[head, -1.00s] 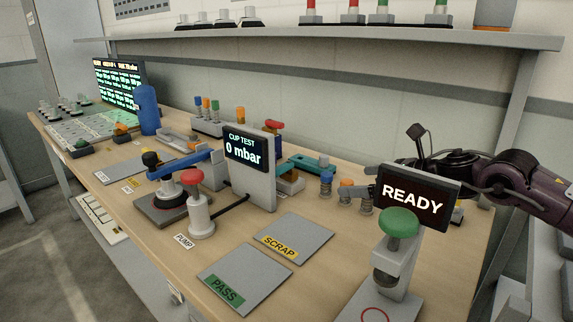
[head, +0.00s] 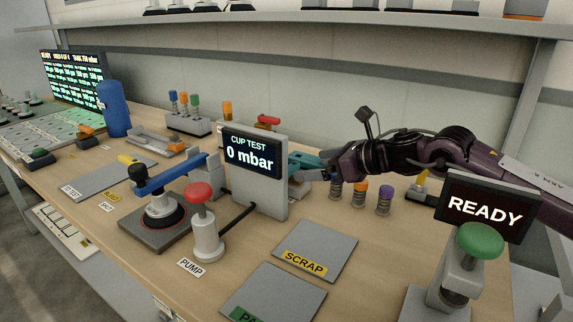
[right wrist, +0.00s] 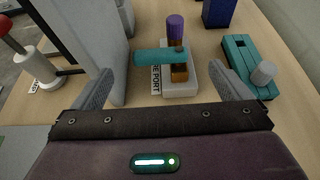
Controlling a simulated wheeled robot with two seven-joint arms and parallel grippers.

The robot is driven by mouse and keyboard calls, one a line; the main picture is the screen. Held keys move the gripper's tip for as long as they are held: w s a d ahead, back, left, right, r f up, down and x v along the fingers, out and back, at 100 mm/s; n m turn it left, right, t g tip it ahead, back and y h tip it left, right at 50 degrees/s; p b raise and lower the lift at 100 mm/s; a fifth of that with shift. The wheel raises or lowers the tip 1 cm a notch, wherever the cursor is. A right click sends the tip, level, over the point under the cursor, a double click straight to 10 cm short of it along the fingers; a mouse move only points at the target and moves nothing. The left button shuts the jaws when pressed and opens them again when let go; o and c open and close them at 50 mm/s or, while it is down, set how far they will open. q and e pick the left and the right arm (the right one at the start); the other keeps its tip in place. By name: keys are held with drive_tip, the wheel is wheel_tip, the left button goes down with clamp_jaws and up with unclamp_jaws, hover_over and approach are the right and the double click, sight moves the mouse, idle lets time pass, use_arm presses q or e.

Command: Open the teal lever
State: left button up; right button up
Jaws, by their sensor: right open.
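The teal lever (right wrist: 155,57) shows in the right wrist view as a short flat bar lying crosswise over a brass body (right wrist: 179,73) on a pale base (right wrist: 182,84). In the head view, teal (head: 305,160) shows behind the CUP TEST display, partly hidden by it and by my gripper; I cannot tell how much of it is the lever. My right gripper (head: 328,172) is open beside it. In the right wrist view the spread fingers (right wrist: 163,83) stand to either side of the lever's base, with nothing visibly held. My left gripper is not in view.
The CUP TEST display (head: 255,165) stands close left of my right gripper. Suction cups on springs (head: 359,195) stand below my forearm. The READY display (head: 485,211) is front right. A separate teal block (right wrist: 247,66) lies right of the lever. The SCRAP plate (head: 318,248) is bare.

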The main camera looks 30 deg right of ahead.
sight(290, 167)
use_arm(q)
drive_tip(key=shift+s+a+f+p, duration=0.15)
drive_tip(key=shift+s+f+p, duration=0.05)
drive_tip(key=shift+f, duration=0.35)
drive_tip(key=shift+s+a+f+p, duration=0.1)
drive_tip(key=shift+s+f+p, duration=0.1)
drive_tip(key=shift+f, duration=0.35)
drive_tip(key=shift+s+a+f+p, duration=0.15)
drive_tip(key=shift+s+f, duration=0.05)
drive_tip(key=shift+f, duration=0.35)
use_arm(e)
drive_tip(key=shift+x, duration=3.4)
drive_tip(key=shift+f, duration=0.1)
